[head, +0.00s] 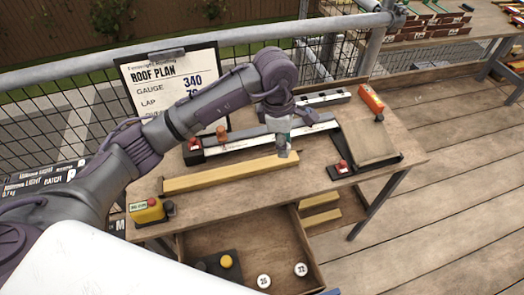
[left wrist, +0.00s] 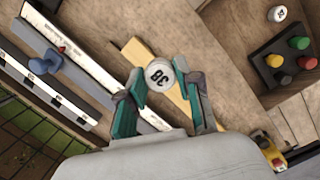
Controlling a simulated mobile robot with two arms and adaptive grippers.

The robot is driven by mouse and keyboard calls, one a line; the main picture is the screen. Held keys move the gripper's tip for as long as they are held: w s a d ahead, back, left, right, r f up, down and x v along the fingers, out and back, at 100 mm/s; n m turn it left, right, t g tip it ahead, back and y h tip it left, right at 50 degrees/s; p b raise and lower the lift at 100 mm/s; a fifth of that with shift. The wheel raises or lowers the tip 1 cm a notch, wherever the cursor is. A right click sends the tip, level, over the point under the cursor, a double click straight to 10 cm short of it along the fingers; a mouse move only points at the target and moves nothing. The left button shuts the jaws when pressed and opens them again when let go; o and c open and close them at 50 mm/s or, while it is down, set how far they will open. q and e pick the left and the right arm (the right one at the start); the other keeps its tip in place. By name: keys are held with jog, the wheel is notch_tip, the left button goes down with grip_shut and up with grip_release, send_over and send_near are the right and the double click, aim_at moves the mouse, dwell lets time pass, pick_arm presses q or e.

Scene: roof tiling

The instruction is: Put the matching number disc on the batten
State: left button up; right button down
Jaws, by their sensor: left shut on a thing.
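The batten (head: 232,172) is a long yellow wooden strip lying on the workbench, and part of it shows in the left wrist view (left wrist: 138,50). My left gripper (head: 282,150) is above the bench near the batten's right end. In the left wrist view its teal-padded fingers (left wrist: 160,82) are shut on a white number disc (left wrist: 159,74), which reads like 38 and lies in front of the batten in that picture. I cannot tell whether the disc touches the wood. The roof plan board (head: 165,85) shows gauge 340; its lap figure is partly hidden by my arm.
An open drawer (head: 300,240) below the bench front holds two white discs, one like 26 (head: 263,281) and one like 32 (head: 301,269). A dark tray with colored pegs (left wrist: 285,60) is there too. A steel rule (head: 310,132) lies behind the batten. An orange box (head: 371,99) stands back right.

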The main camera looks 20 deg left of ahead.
pick_arm(q)
jog(key=p, duration=0.1)
send_over(263, 163)
jog(key=f, duration=0.3)
jog(key=shift+s+a+f, duration=0.1)
jog(key=shift+a+f, duration=0.15)
jog(key=shift+f, duration=0.05)
notch_tip(263, 163, down, 3)
jog(key=shift+f+p, duration=0.1)
jog(key=shift+p, duration=0.35)
jog(key=shift+f, duration=0.3)
jog(key=shift+f, duration=0.1)
jog(key=shift+f, duration=0.15)
jog(key=o, duration=0.9)
jog(key=shift+c, duration=0.2)
jog(key=shift+r, duration=0.2)
